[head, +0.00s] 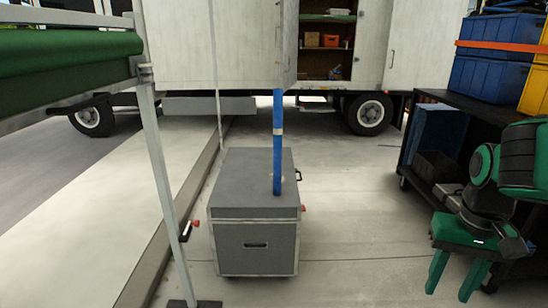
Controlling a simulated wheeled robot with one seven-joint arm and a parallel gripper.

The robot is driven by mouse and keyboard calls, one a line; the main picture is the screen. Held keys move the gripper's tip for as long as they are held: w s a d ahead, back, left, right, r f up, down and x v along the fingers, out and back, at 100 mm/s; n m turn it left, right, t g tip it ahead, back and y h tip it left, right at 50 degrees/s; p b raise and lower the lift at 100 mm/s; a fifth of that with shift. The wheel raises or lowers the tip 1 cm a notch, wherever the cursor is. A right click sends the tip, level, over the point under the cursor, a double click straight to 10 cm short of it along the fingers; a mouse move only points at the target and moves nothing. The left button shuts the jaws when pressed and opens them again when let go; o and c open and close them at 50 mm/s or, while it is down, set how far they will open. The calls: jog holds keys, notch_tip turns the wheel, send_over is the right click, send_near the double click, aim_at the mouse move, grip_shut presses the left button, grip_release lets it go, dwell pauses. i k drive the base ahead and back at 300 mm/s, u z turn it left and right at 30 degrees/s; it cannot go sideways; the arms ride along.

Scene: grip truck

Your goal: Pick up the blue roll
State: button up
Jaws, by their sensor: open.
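The blue roll (278,155) is a thin blue tube with a pale band around its middle. It stands upright on the lid of a grey case (245,170), near the right side of the lid. My gripper (452,288) is green, at the lower right of the head view. It points downward with its two fingers apart and nothing between them. It is to the right of the roll and the case, well clear of both.
A dark cart (455,100) with blue bins (495,72) stands at the right, behind my arm. A metal stand (160,170) with a green roll (60,52) is at the left. A white truck (245,50) with open doors is behind. Floor between case and gripper is clear.

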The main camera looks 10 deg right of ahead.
aim_at(277, 94)
jog(key=z, duration=2)
jog(key=i, duration=1.05)
jog(key=u, duration=2.8)
